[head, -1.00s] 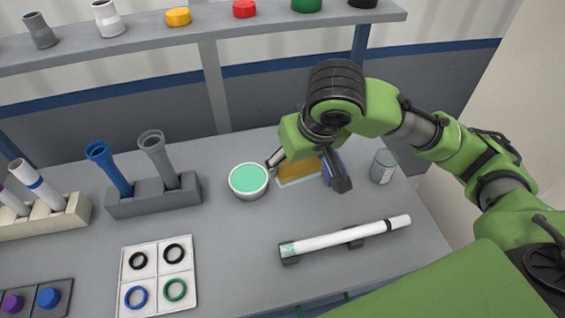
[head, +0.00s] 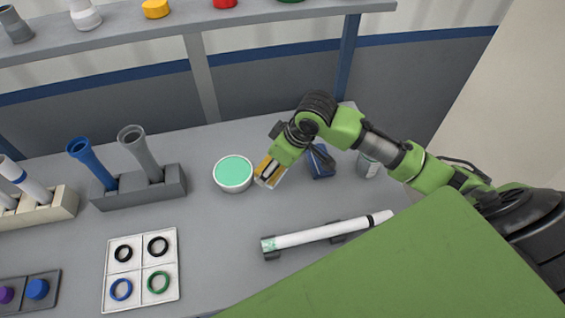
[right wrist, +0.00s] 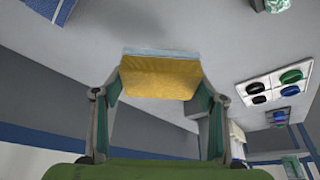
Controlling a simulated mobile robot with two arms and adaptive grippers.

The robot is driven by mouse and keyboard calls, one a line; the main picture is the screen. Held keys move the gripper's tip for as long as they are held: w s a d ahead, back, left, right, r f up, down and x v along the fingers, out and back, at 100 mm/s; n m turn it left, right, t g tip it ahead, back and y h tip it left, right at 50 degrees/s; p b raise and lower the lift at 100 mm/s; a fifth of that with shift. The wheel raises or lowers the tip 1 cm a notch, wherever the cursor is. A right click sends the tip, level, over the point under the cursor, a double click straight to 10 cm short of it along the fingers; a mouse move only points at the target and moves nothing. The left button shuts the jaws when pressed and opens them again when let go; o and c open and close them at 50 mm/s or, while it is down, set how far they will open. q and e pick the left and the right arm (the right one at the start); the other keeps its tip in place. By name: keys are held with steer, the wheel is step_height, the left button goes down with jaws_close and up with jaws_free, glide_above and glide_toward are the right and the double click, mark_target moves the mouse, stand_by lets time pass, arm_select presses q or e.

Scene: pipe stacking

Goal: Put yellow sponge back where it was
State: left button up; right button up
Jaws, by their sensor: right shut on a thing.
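The yellow sponge (head: 266,173), with a pale blue layer along one face, is in my right gripper (head: 268,170) just right of the white bowl with green contents (head: 233,173). In the right wrist view the sponge (right wrist: 160,78) sits between the two fingers of my right gripper (right wrist: 163,92), which is shut on it. I cannot tell whether the sponge touches the table. A blue block (head: 321,162) stands to the right of the gripper. My left gripper is not in view.
A jar (head: 367,166) stands near my right forearm. A white pipe (head: 325,232) lies on supports in front. A ring tray (head: 141,270) and a grey rack (head: 140,190) with blue and grey pipes are to the left. A shelf (head: 180,32) runs behind.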

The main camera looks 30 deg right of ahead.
steer(key=w+d+f, duration=0.2)
steer(key=f, duration=0.1)
steer(key=w+d+f+p, duration=0.1)
steer(key=w+d+f, duration=0.2)
steer(key=shift+w, duration=0.2)
steer(key=shift+w+d+f, duration=0.25)
steer(key=shift+d+f, duration=0.1)
steer(key=shift+f, duration=0.2)
step_height(320, 180, down, 3)
steer(key=shift+w+d+f+p, duration=0.1)
steer(key=shift+p, duration=0.25)
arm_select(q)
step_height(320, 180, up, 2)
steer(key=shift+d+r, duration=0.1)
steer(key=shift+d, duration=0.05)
arm_select(e)
steer(key=shift+f, duration=0.1)
steer(key=shift+f, duration=0.2)
steer(key=o, duration=1)
